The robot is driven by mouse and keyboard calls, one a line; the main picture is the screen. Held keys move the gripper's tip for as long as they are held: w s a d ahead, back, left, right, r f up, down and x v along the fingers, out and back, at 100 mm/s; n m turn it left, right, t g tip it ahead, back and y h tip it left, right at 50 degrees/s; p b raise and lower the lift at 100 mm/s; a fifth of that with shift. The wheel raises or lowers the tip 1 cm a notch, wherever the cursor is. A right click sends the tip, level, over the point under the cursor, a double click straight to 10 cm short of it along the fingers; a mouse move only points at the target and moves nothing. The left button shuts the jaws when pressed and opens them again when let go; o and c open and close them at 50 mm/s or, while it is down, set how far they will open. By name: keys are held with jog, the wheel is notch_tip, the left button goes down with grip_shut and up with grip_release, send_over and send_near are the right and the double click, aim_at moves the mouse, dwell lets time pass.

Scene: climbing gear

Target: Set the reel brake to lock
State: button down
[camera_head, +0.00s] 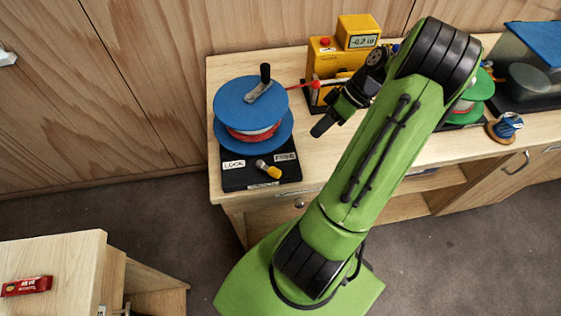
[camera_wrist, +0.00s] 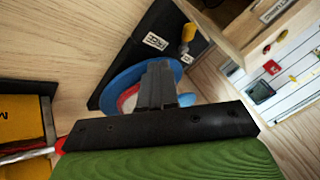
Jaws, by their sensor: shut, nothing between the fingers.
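The reel (camera_head: 236,97) has blue flanges, red and white line and a crank on top. It stands on a black base (camera_head: 238,183) at the bench's left end. The base has a LOCK label (camera_head: 233,164) at left and a FREE label (camera_head: 285,157) at right. The brake lever (camera_head: 273,172), with a yellow tip, points to the lower right, on the FREE side. In the wrist view, the lever (camera_wrist: 188,33) shows beyond the reel (camera_wrist: 115,90), which my fingers partly hide. My gripper (camera_head: 322,125) is shut and empty, right of the reel; its fingers also show in the wrist view (camera_wrist: 158,85).
The bench's front edge (camera_head: 330,190) lies below the base.

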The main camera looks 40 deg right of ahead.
jog(key=b, duration=0.3)
send_near(288, 168)
jog(key=w+f, duration=0.1)
jog(key=w+a+f, duration=0.1)
jog(key=f, duration=0.1)
jog(key=w+a+f, duration=0.1)
jog(key=f, duration=0.1)
jog(key=shift+w, duration=0.3)
jog(key=a, duration=0.3)
jog(key=shift+s+a+r, duration=0.3)
jog(key=shift+s+r, duration=0.05)
jog(key=shift+s, duration=0.05)
